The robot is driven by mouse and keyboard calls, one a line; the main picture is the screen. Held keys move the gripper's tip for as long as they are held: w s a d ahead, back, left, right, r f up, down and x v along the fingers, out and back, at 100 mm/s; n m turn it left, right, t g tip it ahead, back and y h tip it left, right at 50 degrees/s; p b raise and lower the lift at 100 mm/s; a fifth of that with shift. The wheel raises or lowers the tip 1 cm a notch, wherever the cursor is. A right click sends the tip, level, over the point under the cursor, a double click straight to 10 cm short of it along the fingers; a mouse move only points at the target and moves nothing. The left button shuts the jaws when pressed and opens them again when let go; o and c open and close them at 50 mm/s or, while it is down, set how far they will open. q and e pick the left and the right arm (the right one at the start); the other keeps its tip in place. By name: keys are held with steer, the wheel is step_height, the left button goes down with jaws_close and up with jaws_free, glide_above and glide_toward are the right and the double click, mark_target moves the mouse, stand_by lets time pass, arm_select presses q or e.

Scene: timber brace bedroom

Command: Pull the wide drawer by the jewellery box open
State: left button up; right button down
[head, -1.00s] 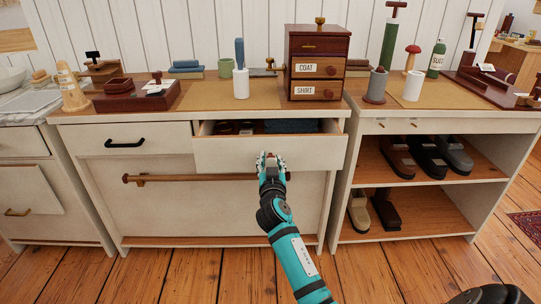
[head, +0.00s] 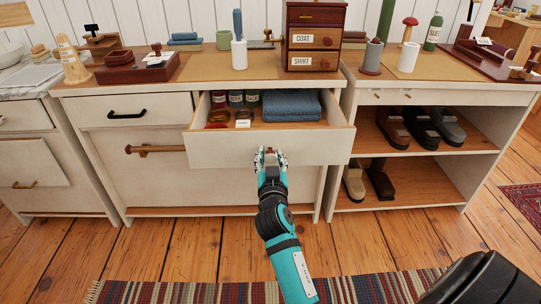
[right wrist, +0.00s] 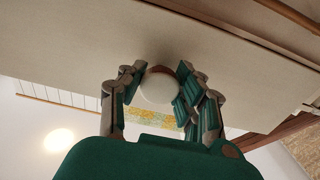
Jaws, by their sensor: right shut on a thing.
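The wide drawer (head: 230,150) stands pulled out of the cream cabinet, below the wooden jewellery box (head: 316,42) labelled COAT and SHIRT. Inside lie folded blue cloths (head: 291,104), with several small jars (head: 236,98) on the left. My right gripper (head: 271,156) is at the middle of the drawer front, shut on its knob. In the right wrist view the fingers sit on both sides of the pale round knob (right wrist: 158,87). My left gripper is not in view.
A wooden bar handle (head: 150,148) sticks out below and left of the drawer. A shelf with several shoes (head: 420,128) stands to the right. The wooden floor in front is free, with a striped rug (head: 200,292) nearest me.

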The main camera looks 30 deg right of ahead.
steer(key=c, duration=0.9)
jaws_free()
steer(key=shift+r, duration=0.1)
step_height(320, 180, up, 10)
steer(key=shift+f, duration=0.1)
